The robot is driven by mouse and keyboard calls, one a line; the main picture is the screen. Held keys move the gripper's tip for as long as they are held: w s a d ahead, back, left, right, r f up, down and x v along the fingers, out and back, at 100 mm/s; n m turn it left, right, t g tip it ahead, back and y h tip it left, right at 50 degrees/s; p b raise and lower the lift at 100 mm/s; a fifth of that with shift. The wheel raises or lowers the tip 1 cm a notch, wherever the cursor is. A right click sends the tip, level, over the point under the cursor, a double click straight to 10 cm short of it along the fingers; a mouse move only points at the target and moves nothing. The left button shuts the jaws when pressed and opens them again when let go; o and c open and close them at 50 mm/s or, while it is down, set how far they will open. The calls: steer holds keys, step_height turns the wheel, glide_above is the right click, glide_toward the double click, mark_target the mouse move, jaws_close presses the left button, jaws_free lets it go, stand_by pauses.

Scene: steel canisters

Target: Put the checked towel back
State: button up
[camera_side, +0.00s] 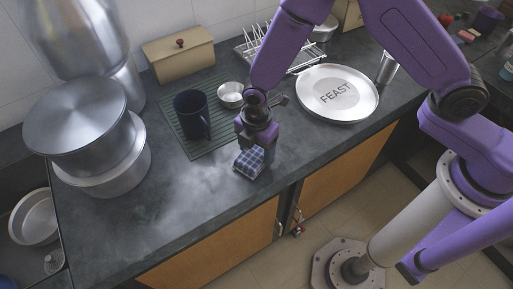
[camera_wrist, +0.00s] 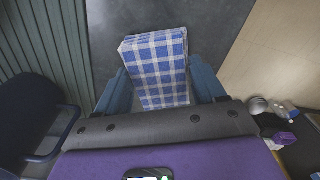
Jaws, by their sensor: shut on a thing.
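The checked towel (camera_side: 248,162) is a folded blue and white block. In the side view it is at the dark counter (camera_side: 200,215) near its front edge, under my gripper (camera_side: 257,146). In the wrist view the towel (camera_wrist: 158,68) sits between the two blue fingers of my gripper (camera_wrist: 160,92), which is shut on it. The towel's near end is hidden behind the gripper body. I cannot tell whether the towel touches the counter.
A dark mug (camera_side: 190,115) and a small metal bowl (camera_side: 231,95) stand on a green ribbed mat (camera_side: 172,131) behind the gripper. A round "FEAST" tray (camera_side: 338,112) lies right. Large steel pots (camera_side: 85,125) stand left. The counter front-left is clear.

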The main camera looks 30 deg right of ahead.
mark_target(256, 152)
steer(key=shift+f, duration=0.2)
steer(key=shift+f, duration=0.15)
steer(key=o, duration=0.9)
steer(key=shift+o, duration=0.2)
step_height(256, 152, up, 12)
